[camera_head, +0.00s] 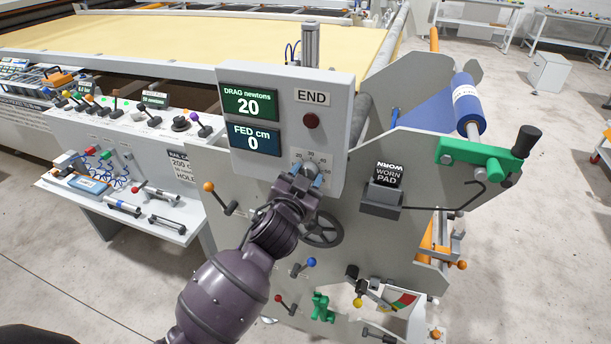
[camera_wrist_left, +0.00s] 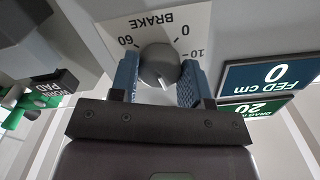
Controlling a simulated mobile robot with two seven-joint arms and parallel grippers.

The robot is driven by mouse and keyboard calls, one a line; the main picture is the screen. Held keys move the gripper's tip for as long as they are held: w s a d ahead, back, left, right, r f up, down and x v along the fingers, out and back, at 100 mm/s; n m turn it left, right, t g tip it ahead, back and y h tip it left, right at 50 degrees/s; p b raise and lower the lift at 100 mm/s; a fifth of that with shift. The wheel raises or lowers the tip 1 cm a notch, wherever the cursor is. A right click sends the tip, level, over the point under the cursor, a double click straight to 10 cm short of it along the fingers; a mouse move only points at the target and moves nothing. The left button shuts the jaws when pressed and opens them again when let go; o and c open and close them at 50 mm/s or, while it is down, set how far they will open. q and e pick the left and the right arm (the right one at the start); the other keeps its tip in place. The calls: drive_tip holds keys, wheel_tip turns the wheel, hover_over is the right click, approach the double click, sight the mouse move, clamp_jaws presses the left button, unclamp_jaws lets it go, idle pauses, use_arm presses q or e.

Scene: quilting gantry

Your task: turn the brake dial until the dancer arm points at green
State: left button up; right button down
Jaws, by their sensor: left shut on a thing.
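The dark round brake dial (camera_wrist_left: 159,64) with a white pointer mark sits between the blue finger pads of my left gripper (camera_wrist_left: 158,80) in the left wrist view. My left gripper (camera_head: 307,170) is shut on the dial, hiding most of it in the head view. The white scale plate (camera_head: 313,156) shows numbers around the dial. Low on the machine's end panel, a coloured gauge (camera_head: 404,302) shows red and green parts. A dark arm beside it, probably the dancer arm (camera_head: 372,293), lies close to the gauge; I cannot tell exactly which colour it points at.
The drag display (camera_head: 249,105) reads 20 newtons and the fed display (camera_head: 254,138) reads 0 cm. A handwheel (camera_head: 322,231) is below the dial. A worn pad holder (camera_head: 381,200) and a green crank (camera_head: 480,157) are to the right. A side shelf (camera_head: 120,205) holds tools.

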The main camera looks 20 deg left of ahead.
use_arm(q)
drive_tip(key=o, duration=0.9)
drive_tip(key=shift+o, duration=0.2)
drive_tip(key=shift+s, duration=0.1)
drive_tip(key=s+b, duration=0.1)
drive_tip(key=s, duration=0.9)
drive_tip(key=shift+s+a+b, duration=0.2)
drive_tip(key=shift+s+b, duration=0.1)
drive_tip(key=shift+s, duration=0.05)
drive_tip(key=s+a+f+n+g, duration=0.1)
drive_tip(key=s+a+f+g, duration=0.1)
drive_tip(key=s+f, duration=0.3)
drive_tip(key=s+a+f+n+g, duration=0.1)
drive_tip(key=s+a+f, duration=0.4)
drive_tip(key=f, duration=0.7)
drive_tip(key=s+a+f+n+g+b, duration=0.1)
drive_tip(key=s+a+f+g, duration=0.2)
drive_tip(key=f, duration=0.6)
drive_tip(key=s, duration=0.2)
drive_tip(key=shift+s+a+f+n+y, duration=0.15)
drive_tip(key=shift+s+f+n+y, duration=0.15)
drive_tip(key=shift+s+y, duration=0.1)
